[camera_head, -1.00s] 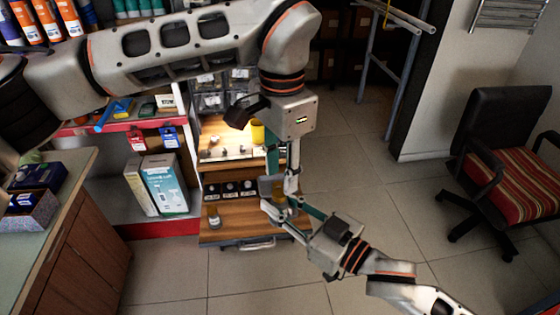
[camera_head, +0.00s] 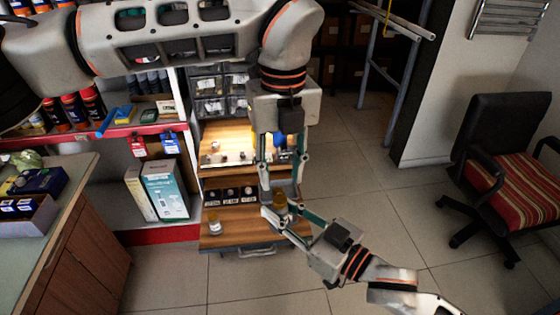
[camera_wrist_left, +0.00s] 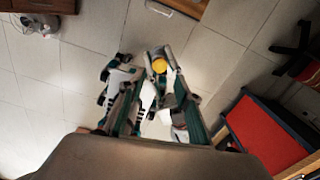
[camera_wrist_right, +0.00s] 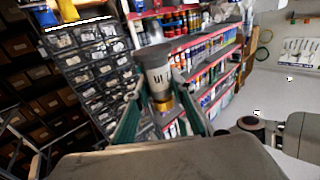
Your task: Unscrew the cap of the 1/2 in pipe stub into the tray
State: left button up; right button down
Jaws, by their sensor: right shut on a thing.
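The pipe stub (camera_wrist_right: 158,74) shows in the right wrist view as a grey labelled cylinder with a brass-coloured end (camera_wrist_right: 165,103). My right gripper (camera_head: 281,213) is shut on it. The brass-coloured part shows between the fingers in the head view (camera_head: 281,201) and as a yellow disc in the left wrist view (camera_wrist_left: 159,66). My left gripper (camera_head: 283,182) points down from above, open, with its fingers spread to either side of the stub's top. Whether either left finger touches it, I cannot tell. A wooden tray surface (camera_head: 245,232) lies below and left.
A small pale jar with an amber top (camera_head: 214,225) stands on the wood. Several dark round items with labels (camera_head: 230,195) line a lower step. Boxes (camera_head: 165,190) stand at left, a counter (camera_head: 70,210) nearer, and a chair (camera_head: 500,150) at right. The floor between is clear.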

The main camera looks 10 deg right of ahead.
aim_at(280, 199)
pick_arm(q)
jog(key=m, duration=0.5)
jog(key=shift+r+m, duration=0.3)
pick_arm(e)
jog(key=shift+r, duration=0.1)
pick_arm(q)
jog(key=m, duration=0.5)
jog(key=shift+w+r, duration=0.1)
jog(key=shift+r, duration=0.1)
jog(key=m, duration=0.5)
jog(key=shift+a+r, duration=0.1)
jog(key=shift+r, duration=0.15)
jog(key=m, duration=0.4)
jog(key=shift+r, duration=0.15)
jog(key=shift+f, duration=4)
grip_shut()
jog(key=n, duration=0.6)
